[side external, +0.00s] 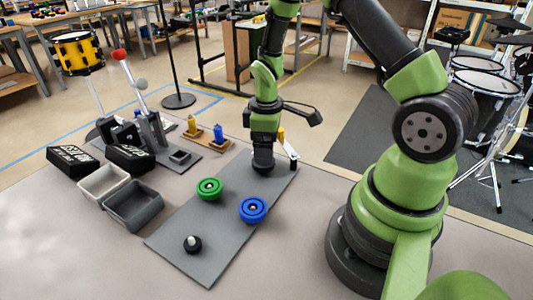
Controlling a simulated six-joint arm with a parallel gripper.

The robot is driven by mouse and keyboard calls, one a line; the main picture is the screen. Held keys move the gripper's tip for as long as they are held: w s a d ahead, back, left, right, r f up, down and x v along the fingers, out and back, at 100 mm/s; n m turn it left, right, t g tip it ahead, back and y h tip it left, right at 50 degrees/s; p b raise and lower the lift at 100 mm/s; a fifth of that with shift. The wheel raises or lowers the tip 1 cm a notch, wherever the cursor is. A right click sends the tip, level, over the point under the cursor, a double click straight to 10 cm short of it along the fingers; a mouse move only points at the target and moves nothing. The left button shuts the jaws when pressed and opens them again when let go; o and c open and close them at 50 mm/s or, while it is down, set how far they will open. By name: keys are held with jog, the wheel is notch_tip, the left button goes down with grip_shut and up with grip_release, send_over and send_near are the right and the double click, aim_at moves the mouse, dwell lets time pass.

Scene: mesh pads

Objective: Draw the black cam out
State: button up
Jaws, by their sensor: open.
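A grey plate (225,215) lies on the table and bears several round parts. A small black round piece with a pale top (192,244), which looks like the black cam, is near the plate's front end. A green ring-shaped wheel (209,188) and a blue one (253,209) lie farther back, each with a pale centre. My gripper (263,161) points down over the plate's far end, well behind the black piece and apart from it. It is open. Its fingertips are dark and small, and I cannot make out whether anything dark is below them.
Left of the plate stand a light bin (103,182) and a dark grey bin (134,205), with black boxes (74,160) behind. A lever fixture (150,130) and a wooden base (207,140) with yellow and blue pieces stand farther back. The front table is clear.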

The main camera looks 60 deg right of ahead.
jog(key=shift+f, duration=2)
jog(key=c, duration=1)
jog(key=shift+r, duration=1.75)
jog(key=shift+r, duration=1.5)
